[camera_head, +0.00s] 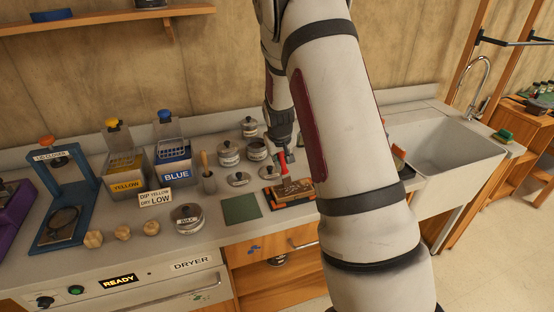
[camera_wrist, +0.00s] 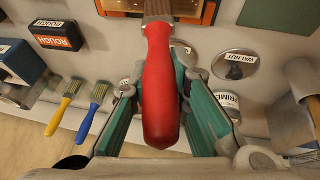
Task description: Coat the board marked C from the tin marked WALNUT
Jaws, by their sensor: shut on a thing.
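My gripper (camera_wrist: 160,95) is shut on the red handle of a brush (camera_wrist: 160,85). In the head view the red-handled brush (camera_head: 284,168) points down over a board (camera_head: 300,187) on the worktop; I cannot tell whether the bristles touch it. The board is cut off at the top of the wrist view, and no letter C is readable. A round lid marked WALNUT (camera_wrist: 235,65) lies on the worktop; in the head view it seems to be the lid (camera_head: 238,179) left of the brush. An open tin (camera_head: 257,149) stands behind the lids; its label is unreadable.
The sink (camera_head: 432,147) is right.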

